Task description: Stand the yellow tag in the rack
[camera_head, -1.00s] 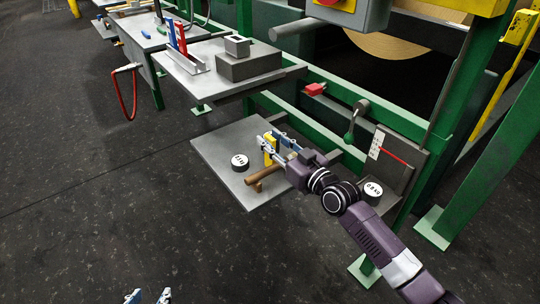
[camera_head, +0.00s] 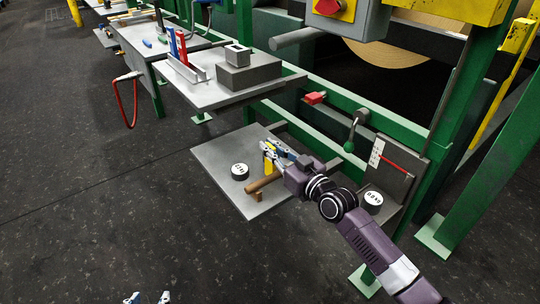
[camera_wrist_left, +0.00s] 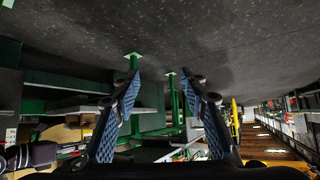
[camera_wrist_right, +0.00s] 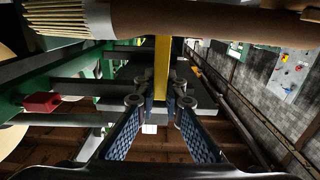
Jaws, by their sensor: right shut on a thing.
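The yellow tag (camera_head: 268,166) stands over the low grey plate, partly hidden by the fingers; it also shows upright in the right wrist view (camera_wrist_right: 162,66). My right gripper (camera_head: 269,151) is shut on it, and both fingertips meet it in the right wrist view (camera_wrist_right: 161,97). I cannot tell whether the tag touches the plate. The grey rack (camera_head: 187,71) is on the higher table, with a blue tag (camera_head: 172,43) and a red tag (camera_head: 182,47) standing in it. My left gripper (camera_head: 147,298) is open and empty over the floor, far from both.
The low plate (camera_head: 222,152) also bears a dark round weight with a white top (camera_head: 239,171) and a brown-handled tool (camera_head: 264,182). A grey block (camera_head: 249,75) is right of the rack on the higher table (camera_head: 208,100). Green frame posts (camera_head: 446,120) stand at the right.

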